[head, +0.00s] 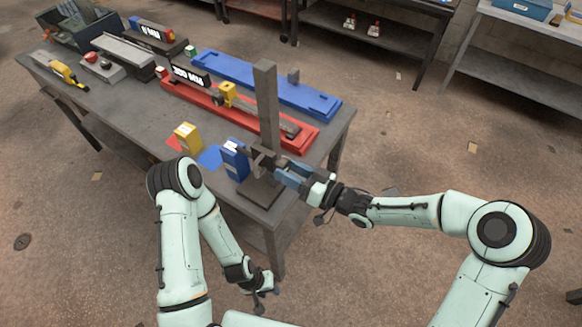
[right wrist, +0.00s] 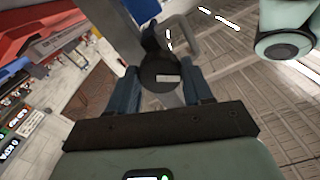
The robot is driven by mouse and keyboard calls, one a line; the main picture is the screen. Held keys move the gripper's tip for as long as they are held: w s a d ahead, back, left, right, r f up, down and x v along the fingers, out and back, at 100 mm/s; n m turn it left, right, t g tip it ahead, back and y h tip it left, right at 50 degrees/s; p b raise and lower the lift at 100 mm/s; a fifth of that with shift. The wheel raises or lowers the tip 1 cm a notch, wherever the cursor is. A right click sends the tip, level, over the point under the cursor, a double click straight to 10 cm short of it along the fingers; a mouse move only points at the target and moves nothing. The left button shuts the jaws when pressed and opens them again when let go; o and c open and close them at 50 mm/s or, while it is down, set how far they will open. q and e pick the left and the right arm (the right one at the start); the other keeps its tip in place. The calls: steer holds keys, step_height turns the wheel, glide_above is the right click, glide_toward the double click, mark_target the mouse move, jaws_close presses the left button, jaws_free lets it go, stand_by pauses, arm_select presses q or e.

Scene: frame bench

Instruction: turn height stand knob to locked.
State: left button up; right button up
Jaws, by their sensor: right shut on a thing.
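The height stand has a tall dark grey post (head: 266,105) and a flat base (head: 260,192) at the near right corner of the bench. My right gripper (head: 280,168) reaches the stand from the right, at the lower part of the post. In the right wrist view, its blue fingers (right wrist: 162,88) sit on both sides of a dark round knob (right wrist: 158,68) with a pale mark, and are shut on it. The head view hides most of the knob behind the gripper. My left gripper (head: 268,288) hangs empty below the bench's front edge; its jaws are too small to read.
A blue block (head: 235,160) stands close left of the stand, with a yellow block (head: 187,137) farther left. Open floor (head: 400,150) is right of the bench (head: 343,125).

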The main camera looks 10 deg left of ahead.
steer(key=m, duration=0.5)
steer(key=shift+m, duration=0.4)
steer(key=m, duration=0.5)
steer(key=shift+s+r+m, duration=0.1)
steer(key=shift+m, duration=0.2)
steer(key=o, duration=1)
steer(key=shift+o, duration=0.2)
steer(key=v, duration=1.3)
steer(key=shift+d, duration=0.2)
